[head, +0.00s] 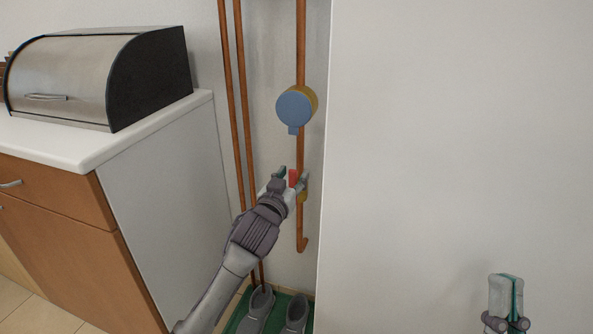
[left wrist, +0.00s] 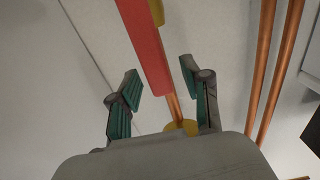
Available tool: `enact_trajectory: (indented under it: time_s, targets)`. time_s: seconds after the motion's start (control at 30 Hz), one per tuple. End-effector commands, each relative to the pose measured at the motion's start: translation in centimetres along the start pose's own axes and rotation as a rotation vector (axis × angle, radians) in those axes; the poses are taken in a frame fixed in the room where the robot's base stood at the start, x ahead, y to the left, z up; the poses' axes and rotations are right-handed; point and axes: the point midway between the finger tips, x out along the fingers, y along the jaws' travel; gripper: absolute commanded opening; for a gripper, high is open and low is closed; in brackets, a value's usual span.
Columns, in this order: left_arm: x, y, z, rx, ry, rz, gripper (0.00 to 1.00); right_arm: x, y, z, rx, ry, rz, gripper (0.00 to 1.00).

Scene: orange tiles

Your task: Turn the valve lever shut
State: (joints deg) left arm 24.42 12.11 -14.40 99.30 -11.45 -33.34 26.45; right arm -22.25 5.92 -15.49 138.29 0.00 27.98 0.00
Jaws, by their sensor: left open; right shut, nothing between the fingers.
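The valve lever is a red bar (head: 293,177) on a vertical copper pipe (head: 301,150), with a yellow valve part (head: 303,197) beside it. My left gripper (head: 291,177) is open at the lever, one finger on each side of it in the picture. In the left wrist view the red lever (left wrist: 146,45) runs down from the top between the open fingers (left wrist: 160,76), nearer the left one. I cannot tell whether a finger touches it. A yellow part (left wrist: 181,127) shows behind the gripper. My right gripper (head: 507,298) is shut and empty at the lower right, far from the valve.
A blue-faced round meter (head: 294,107) sits on the same pipe above the lever. Two more copper pipes (head: 240,110) run to the left. A white wall (head: 450,130) borders the niche on the right, a counter (head: 85,150) on the left. Grey shoes (head: 258,308) stand below.

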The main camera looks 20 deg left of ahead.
Motion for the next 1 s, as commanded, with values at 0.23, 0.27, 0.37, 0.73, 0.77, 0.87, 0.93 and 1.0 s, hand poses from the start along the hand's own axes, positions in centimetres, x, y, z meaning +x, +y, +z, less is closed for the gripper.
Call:
enact_trajectory:
  time_s: [0.23, 0.27, 0.37, 0.73, 0.77, 0.87, 0.93, 1.0]
  targets:
    - [-0.06, 0.12, -0.02, 0.0, 0.0, -0.001, 0.48, -0.1, -0.1, -0.94, 0.003, 0.055, -0.001, 0.0]
    - [-0.05, 0.12, -0.02, 0.0, 0.0, -0.001, 0.48, -0.09, -0.1, -0.94, 0.003, 0.055, -0.001, 0.0]
    - [-0.05, 0.12, -0.03, 0.0, 0.0, -0.001, 0.48, -0.08, -0.1, -0.93, 0.003, 0.054, -0.001, 0.0]
    - [-0.05, 0.11, -0.02, 0.0, 0.0, -0.001, 0.0, -0.09, -0.11, -0.9, 0.003, 0.052, -0.002, 0.0]
    - [-0.05, 0.11, -0.02, 0.0, 0.0, -0.001, 0.0, -0.09, -0.11, -0.9, 0.003, 0.052, -0.002, 0.0]
    - [-0.05, 0.11, -0.02, 0.0, 0.0, -0.001, 0.0, -0.09, -0.11, -0.9, 0.003, 0.052, -0.002, 0.0]
    - [-0.05, 0.11, -0.01, 0.0, 0.0, -0.001, 0.0, -0.09, -0.11, -0.9, 0.003, 0.052, -0.001, 0.0]
    - [-0.02, 0.11, -0.02, 0.001, 0.0, -0.001, 0.0, -0.08, -0.11, -0.89, 0.003, 0.052, -0.001, 0.0]
